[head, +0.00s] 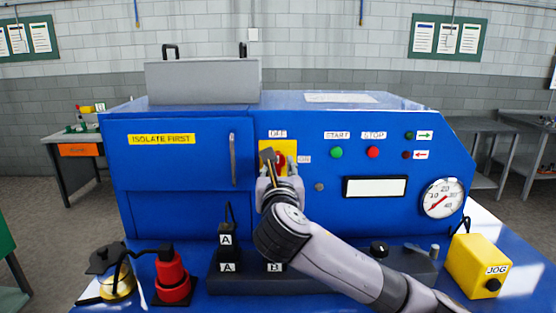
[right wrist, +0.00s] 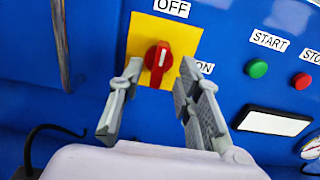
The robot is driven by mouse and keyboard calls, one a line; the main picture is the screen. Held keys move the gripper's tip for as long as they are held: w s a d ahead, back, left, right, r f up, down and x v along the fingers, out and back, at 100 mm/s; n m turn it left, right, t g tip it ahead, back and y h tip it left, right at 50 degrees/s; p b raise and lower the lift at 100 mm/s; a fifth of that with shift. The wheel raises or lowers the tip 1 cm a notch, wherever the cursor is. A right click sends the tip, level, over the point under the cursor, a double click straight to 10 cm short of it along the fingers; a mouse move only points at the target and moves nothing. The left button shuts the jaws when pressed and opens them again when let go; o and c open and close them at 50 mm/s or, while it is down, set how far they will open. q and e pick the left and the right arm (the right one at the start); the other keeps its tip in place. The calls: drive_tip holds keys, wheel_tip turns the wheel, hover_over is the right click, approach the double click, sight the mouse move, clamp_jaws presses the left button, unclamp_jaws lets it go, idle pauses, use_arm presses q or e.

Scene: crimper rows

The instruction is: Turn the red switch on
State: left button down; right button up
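The red switch (right wrist: 158,62) is a rotary knob on a yellow plate (right wrist: 190,36) on the blue machine front. Its handle stands nearly upright, towards the OFF label (right wrist: 172,8); the ON label (right wrist: 204,67) is to its right. In the head view my right gripper (head: 270,163) is in front of the plate and partly hides the switch (head: 280,158). In the right wrist view the right gripper (right wrist: 160,72) is open, one finger on each side of the knob, with visible gaps. Contact is not visible. My left gripper is not in view.
A green START button (head: 337,153) and red STOP button (head: 373,152) are right of the switch. A vertical door handle (head: 233,158) is left of it. Below are labelled plugs (head: 227,240), a red connector (head: 172,278) and a yellow JOG box (head: 478,264).

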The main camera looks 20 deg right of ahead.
sight(278, 163)
drive_tip(key=shift+x, duration=1.6)
clamp_jaws()
